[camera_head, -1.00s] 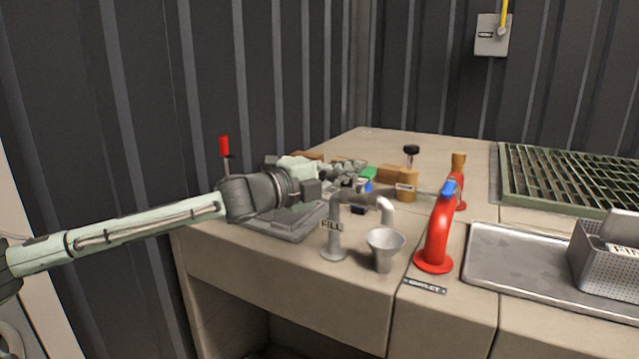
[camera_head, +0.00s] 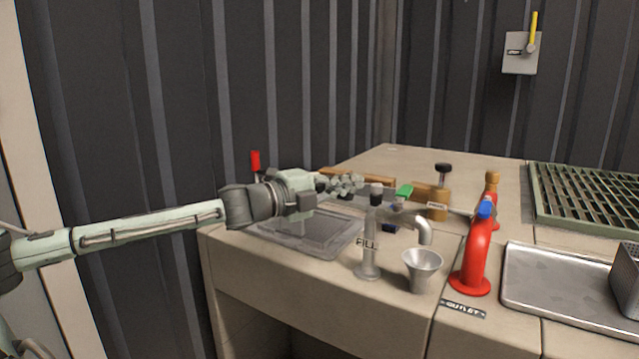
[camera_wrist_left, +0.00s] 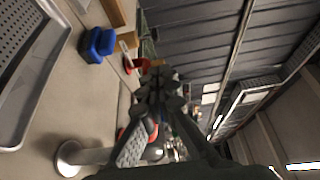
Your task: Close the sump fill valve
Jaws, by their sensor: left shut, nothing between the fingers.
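The grey fill pipe (camera_head: 368,250), labelled FILL, stands upright on the bench with its spout bending right over a metal funnel (camera_head: 422,266). A dark-topped knob (camera_head: 376,190) rises at its bend. A green handle (camera_head: 404,192) shows just right of the knob; I cannot tell exactly how it joins the pipe. My left gripper (camera_head: 348,184) is shut and empty, left of the knob and apparently apart from it. In the left wrist view the shut fingers (camera_wrist_left: 160,92) fill the centre, and a round metal flange (camera_wrist_left: 72,157) shows lower left. My right gripper is out of view.
A red outlet pipe (camera_head: 474,258) with a blue handle (camera_head: 486,209) stands right of the funnel. A grey tray (camera_head: 300,232) lies under my left wrist. A metal tray (camera_head: 555,285) and green grating (camera_head: 590,205) are at right. A red-handled lever (camera_head: 255,161) stands behind my wrist.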

